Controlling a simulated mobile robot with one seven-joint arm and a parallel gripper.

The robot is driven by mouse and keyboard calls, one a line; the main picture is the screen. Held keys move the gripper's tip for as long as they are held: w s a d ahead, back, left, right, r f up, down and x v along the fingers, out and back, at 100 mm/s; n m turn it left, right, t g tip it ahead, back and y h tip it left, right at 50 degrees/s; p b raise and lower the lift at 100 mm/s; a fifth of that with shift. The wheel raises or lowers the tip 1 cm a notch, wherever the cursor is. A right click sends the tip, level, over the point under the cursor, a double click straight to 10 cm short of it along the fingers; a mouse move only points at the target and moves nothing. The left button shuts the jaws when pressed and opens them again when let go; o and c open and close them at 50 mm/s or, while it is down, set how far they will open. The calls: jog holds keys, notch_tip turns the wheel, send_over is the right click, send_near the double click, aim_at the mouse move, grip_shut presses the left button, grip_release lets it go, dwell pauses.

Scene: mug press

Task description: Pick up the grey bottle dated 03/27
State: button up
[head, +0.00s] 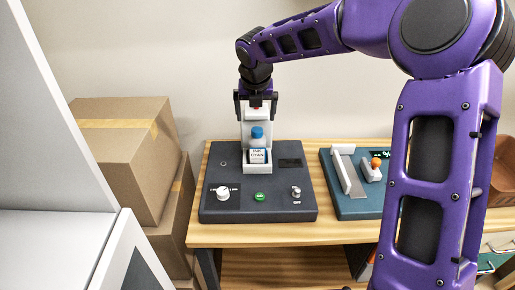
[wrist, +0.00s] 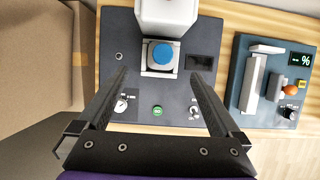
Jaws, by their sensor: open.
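I see no bottle that is clearly grey. In the wrist view the blue cap (wrist: 162,53) shows from above, just beyond and between my fingertips. My gripper (head: 256,101) points down above the machine, over the bottle. In the wrist view my gripper (wrist: 161,76) has its two fingers wide apart with nothing between them.
A white upright block (wrist: 168,14) rises behind the bottle. A teal device (head: 352,207) with a grey plate and orange knob stands to the right. Cardboard boxes (head: 120,150) are stacked at the left of the wooden table (head: 280,235). A brown container (head: 504,165) is at far right.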

aim_at(256, 131)
jog(key=x, duration=1.4)
jog(key=b+x, duration=0.1)
jog(key=x, duration=0.1)
jog(key=shift+s+d+f, duration=0.25)
jog(key=shift+s, duration=0.15)
jog(key=shift+r, duration=0.1)
grip_shut()
